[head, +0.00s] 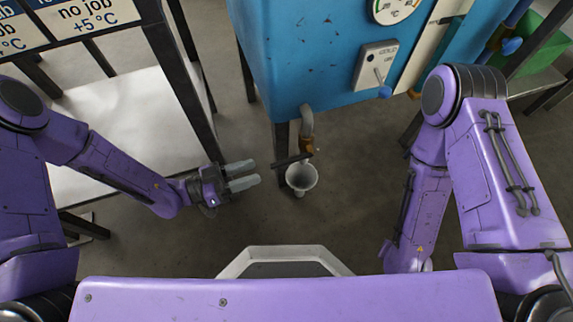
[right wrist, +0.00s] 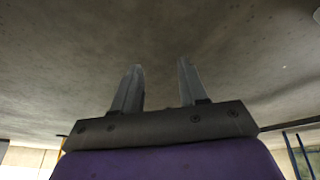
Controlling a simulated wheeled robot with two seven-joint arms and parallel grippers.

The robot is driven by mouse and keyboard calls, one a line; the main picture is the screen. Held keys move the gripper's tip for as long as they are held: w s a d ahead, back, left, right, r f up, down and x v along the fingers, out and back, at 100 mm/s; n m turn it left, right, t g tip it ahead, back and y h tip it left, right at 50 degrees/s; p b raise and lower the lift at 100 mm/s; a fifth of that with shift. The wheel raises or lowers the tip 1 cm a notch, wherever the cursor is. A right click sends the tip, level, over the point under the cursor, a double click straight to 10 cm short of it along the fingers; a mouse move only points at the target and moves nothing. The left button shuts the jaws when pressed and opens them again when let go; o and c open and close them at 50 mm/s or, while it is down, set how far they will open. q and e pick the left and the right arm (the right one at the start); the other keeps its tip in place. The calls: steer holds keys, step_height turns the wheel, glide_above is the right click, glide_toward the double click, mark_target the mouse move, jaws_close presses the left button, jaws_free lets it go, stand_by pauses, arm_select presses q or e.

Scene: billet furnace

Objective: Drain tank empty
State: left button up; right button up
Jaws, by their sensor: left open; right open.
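The blue tank (head: 310,55) stands at the top middle of the head view. A bent drain pipe (head: 306,120) comes out of its underside, with a small brass-coloured fitting (head: 308,146) at its lower end. A light grey funnel (head: 301,178) sits below the pipe outlet. My left gripper (head: 248,177) is open and empty, left of the funnel and apart from it. My right gripper (right wrist: 160,85) is open and empty in the right wrist view, with bare floor beyond it. In the head view the right gripper is hidden behind its arm.
A switch plate (head: 375,67) and a gauge (head: 397,8) are on the tank front. A dark-legged frame with a pale shelf (head: 125,130) and a temperature sign (head: 80,15) stands at left. A green bin (head: 540,50) is at the upper right.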

mark_target(284, 161)
arm_select(q)
steer(key=shift+m, duration=0.3)
steer(key=b+x, duration=0.2)
steer(key=x, duration=0.7)
steer(key=shift+d+b, duration=0.4)
steer(key=shift+d, duration=0.05)
steer(key=shift+w+d+r, duration=0.15)
steer(key=shift+d, duration=0.25)
jaws_close()
arm_select(e)
steer(key=s+f, duration=0.1)
steer(key=f+n+g+y, duration=0.1)
steer(key=s+f+n+g, duration=0.1)
steer(key=shift+s+a+f, duration=0.15)
steer(key=shift+s+a, duration=0.15)
steer(key=shift+s, duration=0.05)
